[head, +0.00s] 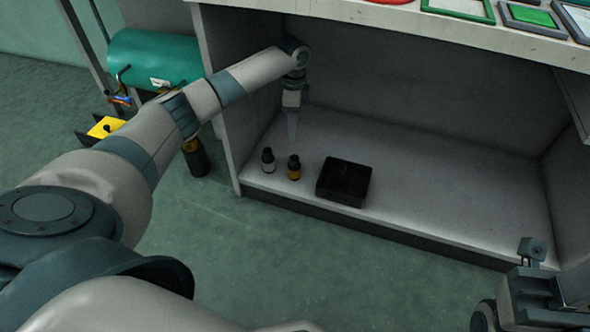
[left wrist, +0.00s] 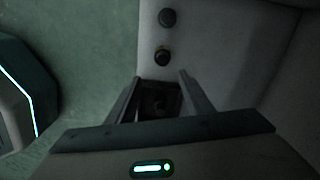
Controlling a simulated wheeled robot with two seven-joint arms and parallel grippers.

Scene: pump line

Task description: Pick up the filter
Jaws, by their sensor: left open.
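No filter can be told for sure. A black open tray (head: 325,190) sits on the cabinet's lower shelf, and a dark, dim shape (left wrist: 158,99) shows inside it in the left wrist view. My left gripper (head: 292,138) is open, pointing down into the cabinet, above the shelf and behind the bottles. In the left wrist view the tray appears between its two fingers (left wrist: 158,80), apart from them and beyond. Part of my right arm's end (head: 533,262) shows at the lower right edge; its fingers are not clear.
Two small dark-capped bottles, one grey (head: 268,162) and one amber (head: 294,170), stand left of the tray. The cabinet's left wall and the worktop (head: 400,22) bound the opening. The shelf (head: 450,195) is bare right of the tray.

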